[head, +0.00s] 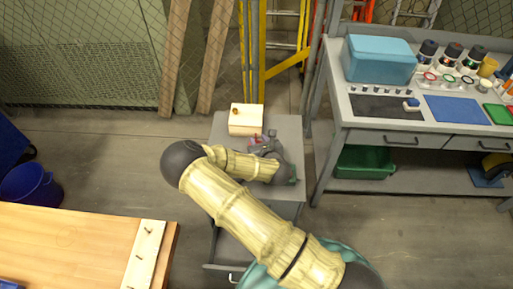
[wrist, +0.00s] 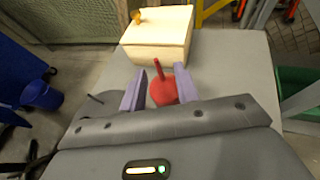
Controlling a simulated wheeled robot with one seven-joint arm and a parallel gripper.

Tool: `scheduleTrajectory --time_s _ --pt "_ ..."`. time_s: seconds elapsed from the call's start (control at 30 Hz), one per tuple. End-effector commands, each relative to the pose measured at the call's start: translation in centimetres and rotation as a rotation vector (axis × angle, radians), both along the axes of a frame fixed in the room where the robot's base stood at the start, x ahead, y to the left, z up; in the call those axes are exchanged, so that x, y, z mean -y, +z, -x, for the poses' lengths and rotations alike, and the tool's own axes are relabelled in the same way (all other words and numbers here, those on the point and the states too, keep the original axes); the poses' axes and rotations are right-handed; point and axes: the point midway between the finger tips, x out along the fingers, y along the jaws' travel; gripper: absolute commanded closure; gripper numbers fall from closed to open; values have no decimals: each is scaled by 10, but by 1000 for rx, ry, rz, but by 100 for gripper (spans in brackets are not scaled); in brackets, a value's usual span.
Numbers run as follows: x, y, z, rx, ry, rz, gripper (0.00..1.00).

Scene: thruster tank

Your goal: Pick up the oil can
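The red oil can (wrist: 163,92), with a thin red spout pointing up, stands on a small grey table (wrist: 232,74). In the head view the oil can (head: 258,138) is a small red spot, mostly hidden by my gripper and arm. My gripper (wrist: 159,74) has its two purple fingers apart, one on each side of the can. A gap shows beside the left finger; the right finger overlaps the can's edge, and I cannot tell whether it touches. The can's lower part is hidden behind the gripper body.
A pale wooden box (head: 245,118) with a brass-coloured knob stands just behind the can. A workbench (head: 345,110) with a blue case (head: 379,60) is to the right. A wooden table (head: 70,235) is at lower left, near a blue bucket (head: 32,186).

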Motion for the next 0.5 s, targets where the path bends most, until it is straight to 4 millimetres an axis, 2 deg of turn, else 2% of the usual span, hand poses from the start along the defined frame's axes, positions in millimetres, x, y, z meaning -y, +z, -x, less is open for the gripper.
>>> scheduleTrajectory --time_s 0.17,0.5 --pt "-4 -1 -8 1 3 -3 69" --pt "-16 -15 -43 0 1 -3 69"
